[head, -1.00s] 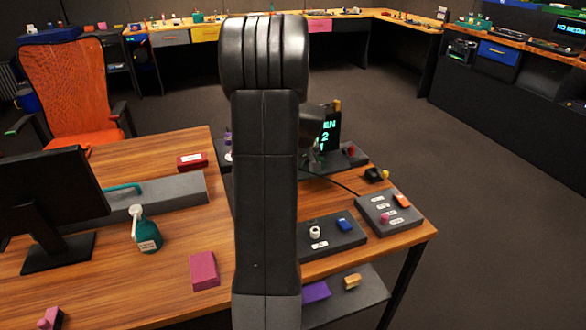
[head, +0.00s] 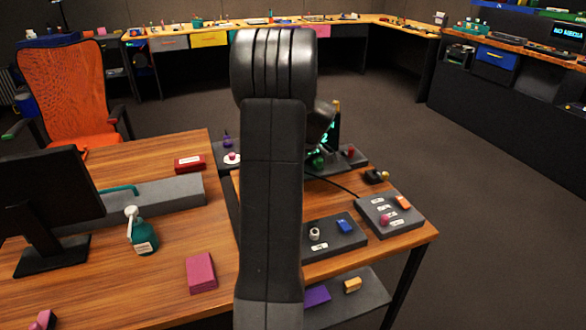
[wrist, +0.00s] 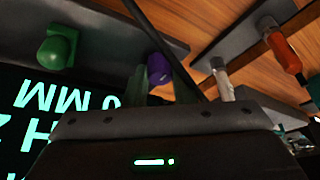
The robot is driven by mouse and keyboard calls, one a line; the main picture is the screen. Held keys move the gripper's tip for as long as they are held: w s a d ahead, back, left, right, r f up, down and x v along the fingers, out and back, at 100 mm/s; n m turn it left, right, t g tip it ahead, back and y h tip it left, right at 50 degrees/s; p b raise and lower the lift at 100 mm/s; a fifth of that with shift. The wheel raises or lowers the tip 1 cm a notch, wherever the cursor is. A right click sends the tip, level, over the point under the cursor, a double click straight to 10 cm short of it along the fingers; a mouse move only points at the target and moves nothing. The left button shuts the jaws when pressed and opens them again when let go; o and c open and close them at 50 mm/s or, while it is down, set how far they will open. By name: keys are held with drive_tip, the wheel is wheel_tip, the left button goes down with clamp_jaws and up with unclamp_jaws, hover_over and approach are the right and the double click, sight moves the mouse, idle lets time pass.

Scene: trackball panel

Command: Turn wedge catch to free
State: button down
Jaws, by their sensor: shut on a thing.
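In the wrist view, the fingers of my gripper (wrist: 162,84) are shut on a purple rounded piece (wrist: 161,68) under a grey panel. I cannot tell for certain that this is the wedge catch, and its turn angle does not show clearly. A green knob (wrist: 57,48) sits apart on the same panel, to the left. In the head view my arm hides the gripper and the held piece. The green knob (head: 318,162) and a red knob (head: 350,151) show just right of my arm, near the display.
A glowing display (wrist: 50,110) stands close to my gripper. A dark rod or cable (wrist: 165,45) crosses behind the fingers. A red-orange handle (wrist: 284,52) is at the right. In the head view, a grey control box (head: 390,213) and a flat grey panel (head: 335,238) lie nearer on the desk.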

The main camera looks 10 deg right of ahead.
drive_tip(key=c, duration=1.2)
unclamp_jaws()
drive_tip(key=p+v, duration=0.1)
drive_tip(key=v, duration=1.3)
drive_tip(key=shift+f, duration=0.15)
drive_tip(key=b+x, duration=0.1)
drive_tip(key=x, duration=1.2)
drive_tip(key=shift+w+a+f, duration=0.15)
drive_tip(key=shift+f, duration=0.15)
drive_tip(key=shift+r, duration=0.1)
